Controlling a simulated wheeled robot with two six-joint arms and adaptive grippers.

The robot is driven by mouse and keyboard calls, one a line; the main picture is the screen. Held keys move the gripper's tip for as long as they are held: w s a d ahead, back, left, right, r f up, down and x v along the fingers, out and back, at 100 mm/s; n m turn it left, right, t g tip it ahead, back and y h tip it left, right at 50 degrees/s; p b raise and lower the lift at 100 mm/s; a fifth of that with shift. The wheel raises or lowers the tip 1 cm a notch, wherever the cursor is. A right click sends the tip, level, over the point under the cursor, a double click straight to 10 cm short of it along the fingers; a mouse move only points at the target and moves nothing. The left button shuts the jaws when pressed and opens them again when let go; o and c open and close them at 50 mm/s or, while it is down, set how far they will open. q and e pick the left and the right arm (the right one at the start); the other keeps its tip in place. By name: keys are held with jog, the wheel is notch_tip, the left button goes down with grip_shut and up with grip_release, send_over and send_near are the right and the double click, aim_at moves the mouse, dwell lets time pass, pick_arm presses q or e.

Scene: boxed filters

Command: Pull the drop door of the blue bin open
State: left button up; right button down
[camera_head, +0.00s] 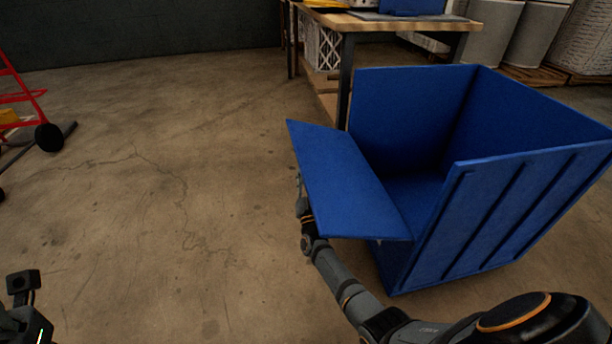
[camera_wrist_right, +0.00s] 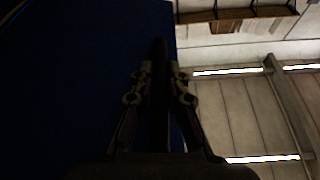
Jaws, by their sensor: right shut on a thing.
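The blue bin (camera_head: 530,195) stands on the floor at the right of the head view, with its inside visible and empty. Its drop door (camera_head: 345,185) is swung out to the left and slopes, its outer edge away from the bin. My right arm reaches up from the lower right to below the door. My right gripper (camera_wrist_right: 160,75) is shut on the door's edge in the dark right wrist view, where the door's blue face fills the left side. The door hides most of this gripper in the head view. Of my left arm only a part shows at the lower left; its fingertips are out of frame.
A wooden workbench (camera_head: 400,23) stands behind the bin. Grey bins (camera_head: 490,35) stand at the back right. A red hand truck (camera_head: 20,95) with black wheels is at the far left. The concrete floor left of the door is clear.

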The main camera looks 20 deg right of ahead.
dwell(0.4)
jog(key=c, duration=1.3)
grip_release()
jog(key=shift+c, duration=0.2)
jog(key=v, duration=1.2)
